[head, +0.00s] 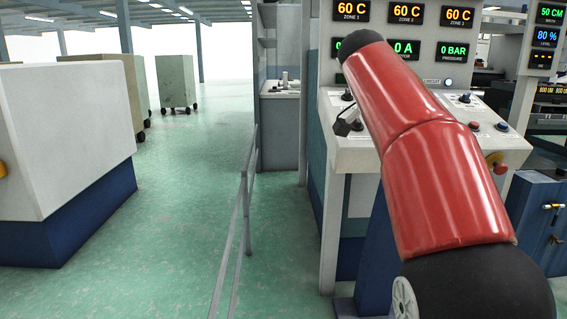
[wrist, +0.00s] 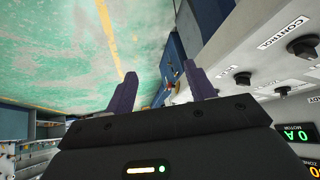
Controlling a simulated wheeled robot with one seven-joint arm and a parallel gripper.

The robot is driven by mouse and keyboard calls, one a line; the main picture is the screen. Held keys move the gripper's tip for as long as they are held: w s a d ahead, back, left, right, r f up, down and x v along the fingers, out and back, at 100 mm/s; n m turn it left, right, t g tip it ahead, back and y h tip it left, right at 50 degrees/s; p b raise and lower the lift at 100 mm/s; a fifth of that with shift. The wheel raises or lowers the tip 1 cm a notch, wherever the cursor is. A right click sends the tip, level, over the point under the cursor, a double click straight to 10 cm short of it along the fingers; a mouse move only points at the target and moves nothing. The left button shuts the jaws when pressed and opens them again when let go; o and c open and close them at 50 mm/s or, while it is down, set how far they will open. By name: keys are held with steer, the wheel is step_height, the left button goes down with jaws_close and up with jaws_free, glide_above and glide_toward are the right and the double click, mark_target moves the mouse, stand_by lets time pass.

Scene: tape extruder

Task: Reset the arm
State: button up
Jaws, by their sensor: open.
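My gripper (wrist: 161,92) shows in the wrist view with its two dark purple fingers spread apart and nothing between them. It is open. Beyond the fingers lie green floor and the edge of the control panel. In the head view my red arm reaches up and to the left across the control panel (head: 352,152).
The panel carries knobs (wrist: 302,47) and buttons, with a red knob (head: 496,162) at its right. A grey railing (head: 246,205) stands left of the panel. A white and blue cabinet (head: 65,150) stands at far left. Green floor (head: 180,230) between them is clear.

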steer(key=s+a+f+n+t+y, duration=0.1)
steer(key=s+a+f+n+y, duration=0.2)
steer(key=s+f+n, duration=0.4)
steer(key=s+a+f+n+y, duration=0.3)
steer(key=s+f+n, duration=0.3)
steer(key=s+f, duration=1.3)
steer(key=shift+s+a+f+n+t+y, duration=0.2)
steer(key=shift+a+n+t+y, duration=0.15)
steer(key=shift+a, duration=0.35)
